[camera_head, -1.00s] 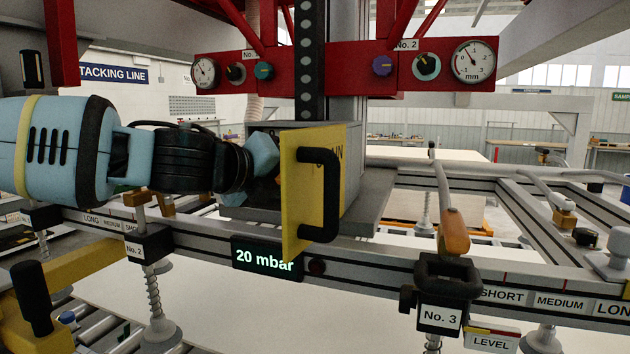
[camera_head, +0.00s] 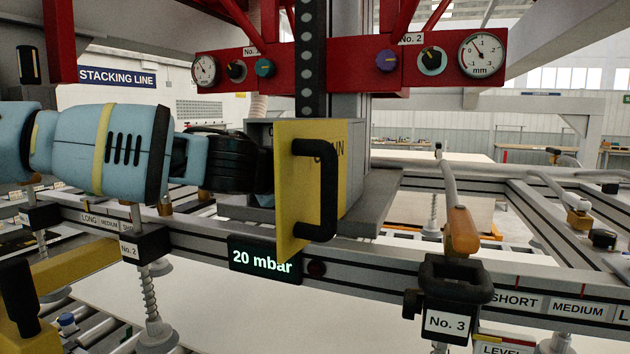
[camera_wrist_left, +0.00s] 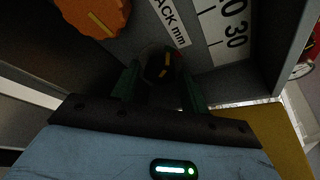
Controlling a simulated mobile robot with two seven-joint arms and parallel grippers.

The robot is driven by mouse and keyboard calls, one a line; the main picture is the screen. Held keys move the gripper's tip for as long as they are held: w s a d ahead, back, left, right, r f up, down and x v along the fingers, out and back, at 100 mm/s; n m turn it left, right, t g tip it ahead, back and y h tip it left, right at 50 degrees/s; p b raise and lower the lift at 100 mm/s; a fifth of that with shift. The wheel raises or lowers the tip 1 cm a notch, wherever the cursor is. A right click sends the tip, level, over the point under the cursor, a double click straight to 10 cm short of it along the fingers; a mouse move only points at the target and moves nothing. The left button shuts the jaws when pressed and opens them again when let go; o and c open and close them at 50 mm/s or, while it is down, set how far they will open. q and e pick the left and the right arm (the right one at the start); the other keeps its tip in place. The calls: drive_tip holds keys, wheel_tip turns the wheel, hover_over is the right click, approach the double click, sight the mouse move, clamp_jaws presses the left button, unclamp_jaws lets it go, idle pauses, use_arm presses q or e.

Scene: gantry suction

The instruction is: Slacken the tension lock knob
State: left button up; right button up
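The grey chain box (camera_head: 352,165) has its yellow door (camera_head: 287,190) swung open, with a black handle (camera_head: 330,190). My left arm reaches into the box from the left, and the door and box hide its gripper in the head view. In the left wrist view, my left gripper (camera_wrist_left: 158,80) has its green fingers apart. A small dark round knob (camera_wrist_left: 158,66) with yellow-orange marks shows between the fingertips; I cannot tell whether they touch it. A larger orange knob (camera_wrist_left: 93,14) is at the upper left. No readable label says which one is the tension lock knob. My right gripper is out of view.
A slack scale in mm (camera_wrist_left: 228,25) is beside the knobs. The box's side wall (camera_wrist_left: 279,45) is close on the right. Below the box are a 20 mbar display (camera_head: 265,260) and the gantry rail (camera_head: 385,275). A red gauge panel (camera_head: 440,62) is above.

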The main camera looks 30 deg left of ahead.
use_arm(q)
drive_tip(key=c, duration=0.6)
drive_tip(key=shift+w+a+f+n+t+h+b, duration=0.1)
drive_tip(key=shift+f+n+t+h+b, duration=0.1)
drive_tip(key=shift+n+b, duration=0.35)
drive_tip(key=shift+f+n+t+h+b, duration=0.15)
drive_tip(key=shift+n+t+h+b, duration=0.05)
drive_tip(key=shift+n+b, duration=0.35)
drive_tip(key=shift+c, duration=0.2)
drive_tip(key=shift+f+n+t+h+b, duration=0.1)
drive_tip(key=shift+n+t+h+b, duration=0.25)
drive_tip(key=shift+n+b, duration=0.5)
drive_tip(key=shift+n+t+h+b, duration=0.25)
drive_tip(key=shift+n+t+b, duration=0.1)
drive_tip(key=shift+n+b, duration=0.75)
drive_tip(key=shift+r, duration=0.2)
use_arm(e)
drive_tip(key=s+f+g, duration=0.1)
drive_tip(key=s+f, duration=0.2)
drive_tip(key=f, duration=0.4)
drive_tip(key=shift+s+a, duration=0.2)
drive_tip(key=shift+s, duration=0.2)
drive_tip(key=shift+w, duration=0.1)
use_arm(q)
drive_tip(key=o, duration=1)
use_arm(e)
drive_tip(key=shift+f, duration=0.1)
